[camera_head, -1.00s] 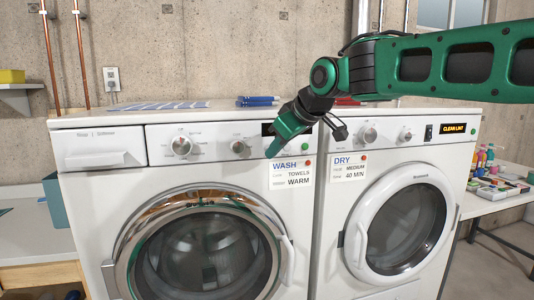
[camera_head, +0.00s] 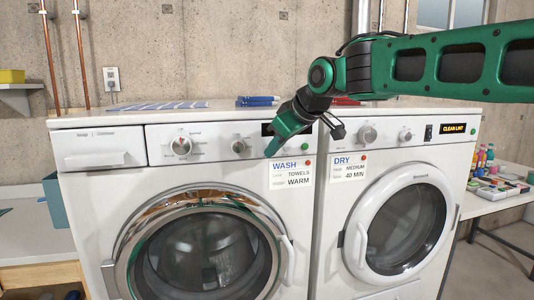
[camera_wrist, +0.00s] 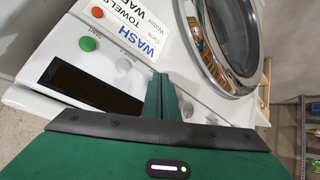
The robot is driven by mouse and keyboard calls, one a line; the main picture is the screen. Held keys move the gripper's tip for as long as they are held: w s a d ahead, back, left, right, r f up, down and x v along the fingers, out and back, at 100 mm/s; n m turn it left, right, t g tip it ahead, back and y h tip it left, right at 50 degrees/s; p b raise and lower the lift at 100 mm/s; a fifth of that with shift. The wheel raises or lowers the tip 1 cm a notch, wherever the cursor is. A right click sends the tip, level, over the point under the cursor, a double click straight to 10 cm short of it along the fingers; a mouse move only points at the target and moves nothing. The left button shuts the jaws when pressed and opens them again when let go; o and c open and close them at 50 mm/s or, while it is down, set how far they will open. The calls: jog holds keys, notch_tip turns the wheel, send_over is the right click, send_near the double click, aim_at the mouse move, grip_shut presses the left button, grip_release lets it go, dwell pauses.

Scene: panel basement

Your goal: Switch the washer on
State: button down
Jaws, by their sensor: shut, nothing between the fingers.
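The white washer (camera_head: 95,178) stands at the left, with its round door closed. Its panel has a left dial (camera_head: 181,146), a second dial (camera_head: 239,146) and a dark display (camera_head: 266,130) partly behind my gripper. My gripper (camera_head: 269,152) is shut and empty, pointing down-left in front of the panel, between the second dial and the green button. Whether it touches the panel I cannot tell.
A WASH card (camera_head: 291,173) hangs below the washer panel. The dryer (camera_head: 333,222) stands right of the washer, with a DRY card (camera_head: 348,168) and a lit CLEAR LINT display (camera_head: 459,128). Blue items (camera_head: 257,101) lie on top. A side table with bottles stands at the right.

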jog(key=shift+w, duration=0.2)
dwell(0.5)
jog(key=shift+s, duration=0.2)
jog(key=shift+s+d, duration=0.1)
jog(key=shift+s, duration=0.3)
jog(key=s+d, duration=0.1)
jog(key=s, duration=0.4)
jog(key=shift+s+d, duration=0.35)
jog(key=shift+s, duration=0.05)
dwell(0.3)
